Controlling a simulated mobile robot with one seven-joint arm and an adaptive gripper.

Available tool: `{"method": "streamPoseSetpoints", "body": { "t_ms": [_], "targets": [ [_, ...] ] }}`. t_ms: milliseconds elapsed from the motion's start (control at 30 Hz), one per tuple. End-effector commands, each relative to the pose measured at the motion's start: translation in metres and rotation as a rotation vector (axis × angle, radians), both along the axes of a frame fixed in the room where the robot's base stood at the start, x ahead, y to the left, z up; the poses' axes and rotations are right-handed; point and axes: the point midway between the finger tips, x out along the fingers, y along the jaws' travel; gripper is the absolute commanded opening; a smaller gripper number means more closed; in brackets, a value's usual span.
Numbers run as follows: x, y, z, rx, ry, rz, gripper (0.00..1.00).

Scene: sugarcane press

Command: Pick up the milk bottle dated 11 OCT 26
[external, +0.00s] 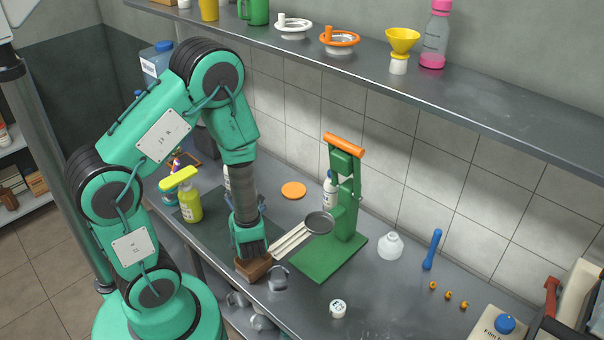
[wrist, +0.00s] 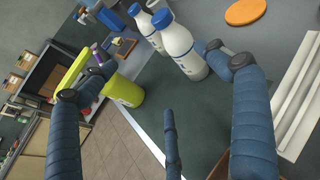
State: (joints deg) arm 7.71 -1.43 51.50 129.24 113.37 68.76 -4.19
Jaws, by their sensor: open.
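Two white milk bottles with blue caps stand close together in the wrist view, a nearer one (wrist: 181,48) and a farther one (wrist: 146,27). No date is readable on either. In the external view, a white bottle (external: 227,178) shows partly behind my arm, and another blue-capped white bottle (external: 329,190) stands beside the green press. My gripper (wrist: 158,75) is open and empty, its blue-grey fingers spread. The nearer bottle is beyond the fingers, close to the right fingertip; I cannot tell whether they touch.
A yellow-green bottle (wrist: 124,90) stands near the left finger; it also shows in the external view (external: 188,207). The green press (external: 345,205), a brown block (external: 253,269) and an orange disc (external: 293,190) are near my arm. The shelf (external: 455,105) overhangs the counter's back.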

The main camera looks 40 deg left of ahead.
Motion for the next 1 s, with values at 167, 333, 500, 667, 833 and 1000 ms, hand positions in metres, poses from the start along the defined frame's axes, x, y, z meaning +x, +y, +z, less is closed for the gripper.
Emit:
{"method": "streamPoseSetpoints", "body": {
  "t_ms": [167,333,500,667,833,1000],
  "targets": [
    [0.002,-0.016,-0.028,0.02,0.068,-0.124,0.88],
    [0.003,-0.02,-0.035,0.023,0.083,-0.153,0.88],
    [0.003,-0.02,-0.035,0.023,0.081,-0.152,0.88],
    [0.004,-0.019,-0.035,0.022,0.08,-0.151,0.88],
    [0.007,-0.014,-0.038,0.022,0.08,-0.149,0.88],
    [0.014,-0.004,-0.043,0.022,0.081,-0.147,0.88]
  ]
}}
